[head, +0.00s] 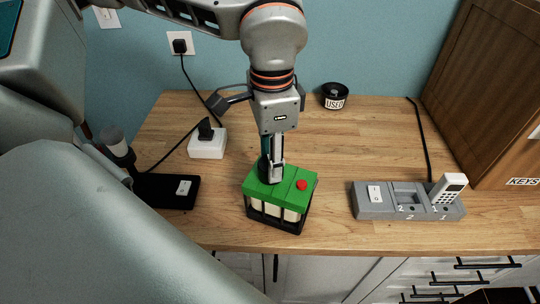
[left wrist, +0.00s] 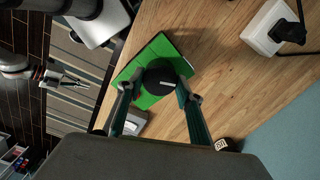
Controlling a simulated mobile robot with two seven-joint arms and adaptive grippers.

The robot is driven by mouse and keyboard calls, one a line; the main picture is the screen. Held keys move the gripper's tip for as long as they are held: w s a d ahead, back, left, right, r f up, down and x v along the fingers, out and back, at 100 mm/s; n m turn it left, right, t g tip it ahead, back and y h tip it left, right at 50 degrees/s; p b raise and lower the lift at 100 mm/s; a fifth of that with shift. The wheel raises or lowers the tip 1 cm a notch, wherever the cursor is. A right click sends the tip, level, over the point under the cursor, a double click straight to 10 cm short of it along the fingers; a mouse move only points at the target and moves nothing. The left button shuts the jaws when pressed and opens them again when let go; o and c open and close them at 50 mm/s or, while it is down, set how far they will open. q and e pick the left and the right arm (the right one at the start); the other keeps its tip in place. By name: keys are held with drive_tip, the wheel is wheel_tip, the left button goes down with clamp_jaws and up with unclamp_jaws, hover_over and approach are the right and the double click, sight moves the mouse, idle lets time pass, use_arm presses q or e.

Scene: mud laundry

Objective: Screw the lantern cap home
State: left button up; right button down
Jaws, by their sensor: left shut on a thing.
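The lantern (head: 290,193) is a boxy body with a green top, a red button and pale panels in a black frame, standing upright near the counter's front edge. Its green top also shows in the left wrist view (left wrist: 150,98). The round black cap (left wrist: 160,82) with a white line mark sits over the green top. My left gripper (left wrist: 158,88) is shut on the cap, a finger on each side. In the head view the left gripper (head: 271,175) points down onto the lantern and mostly hides the cap. My right gripper (left wrist: 68,80) shows small at the left of the left wrist view.
A grey dock (head: 385,202) with a white handset (head: 449,187) stands to the right. A white socket box (head: 207,143), a black pad (head: 165,191) and cables lie left. A black USER pot (head: 334,95) stands behind. The wooden counter (head: 345,140) is clear between them.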

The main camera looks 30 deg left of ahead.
use_arm(q)
drive_tip(key=shift+a, duration=0.2)
drive_tip(key=shift+c, duration=0.2)
drive_tip(key=o, duration=0.9)
drive_tip(key=c, duration=0.4)
drive_tip(key=shift+o, duration=0.2)
drive_tip(key=shift+o, duration=0.8)
drive_tip(key=shift+w, duration=0.1)
